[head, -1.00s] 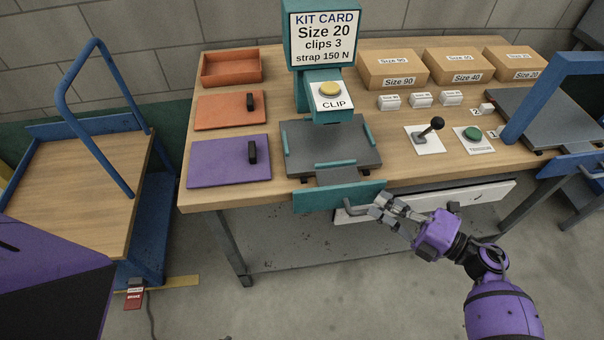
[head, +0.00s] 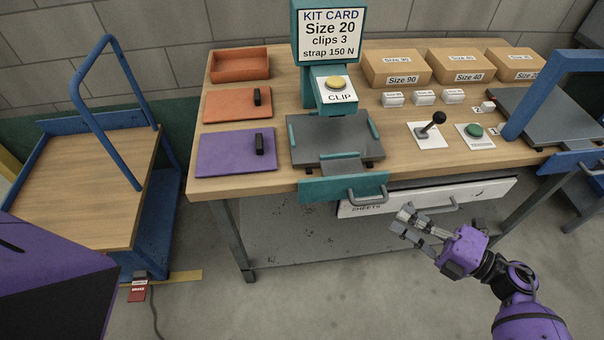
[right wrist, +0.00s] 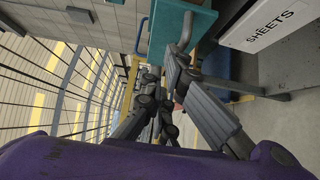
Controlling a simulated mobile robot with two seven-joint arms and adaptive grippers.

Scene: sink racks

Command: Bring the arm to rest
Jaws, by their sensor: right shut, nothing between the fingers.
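My right gripper (head: 402,220) is purple with grey fingers. In the head view it hangs empty and shut in front of the bench, just below the white drawer. It is apart from the teal drawer (head: 325,189) and that drawer's grey handle (head: 367,199). In the right wrist view the fingers (right wrist: 162,76) show beside the teal drawer front (right wrist: 203,30), with nothing held between them. My left gripper is not in view.
The bench (head: 232,184) carries trays, boxes, a lever (head: 433,124) and a teal clip press (head: 328,95). A white "SHEETS" drawer (head: 480,195) sits under its front edge. A blue-framed cart (head: 75,190) stands left. The floor in front is open.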

